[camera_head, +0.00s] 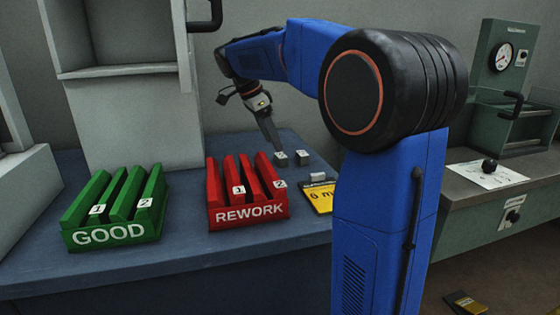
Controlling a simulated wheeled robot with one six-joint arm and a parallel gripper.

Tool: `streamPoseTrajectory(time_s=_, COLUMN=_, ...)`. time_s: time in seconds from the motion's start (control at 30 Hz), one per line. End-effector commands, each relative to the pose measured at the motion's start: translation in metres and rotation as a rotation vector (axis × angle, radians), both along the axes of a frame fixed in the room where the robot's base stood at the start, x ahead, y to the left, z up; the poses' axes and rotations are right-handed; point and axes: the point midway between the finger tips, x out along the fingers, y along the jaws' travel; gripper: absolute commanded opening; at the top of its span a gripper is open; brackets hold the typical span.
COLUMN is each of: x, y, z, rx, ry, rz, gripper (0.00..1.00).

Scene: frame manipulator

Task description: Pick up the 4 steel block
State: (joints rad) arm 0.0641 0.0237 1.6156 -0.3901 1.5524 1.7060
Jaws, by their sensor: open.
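Two small grey steel blocks stand side by side on the blue bench, a left one (281,159) and a right one (302,158). Each has a pale marked top, but the numbers are too small to read. A third pale block (318,177) lies in front of them by the yellow card. My gripper (275,146) points down with its tip at the left block, just behind or above it. Its jaws are open, though mostly one thin finger shows. I cannot tell whether it touches the block.
A green GOOD rack (112,236) and a red REWORK rack (250,214) stand on the blue bench (190,262), each with slots numbered 1 and 2. A yellow card (319,199) lies partly behind my arm. A green gauge press (498,75) stands right.

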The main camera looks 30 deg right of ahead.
Motion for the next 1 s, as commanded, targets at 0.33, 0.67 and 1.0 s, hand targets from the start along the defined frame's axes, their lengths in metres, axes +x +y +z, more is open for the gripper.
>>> streamPoseTrajectory(time_s=0.33, x=-0.001, y=-0.009, z=-0.025, rx=0.000, ry=0.001, rz=0.001, gripper=0.61)
streamPoseTrajectory(time_s=0.67, x=-0.003, y=-0.023, z=-0.061, rx=0.000, ry=0.001, rz=0.001, gripper=0.61)
streamPoseTrajectory(time_s=1.0, x=-0.003, y=-0.024, z=-0.063, rx=0.000, ry=0.000, rz=0.002, gripper=0.47)
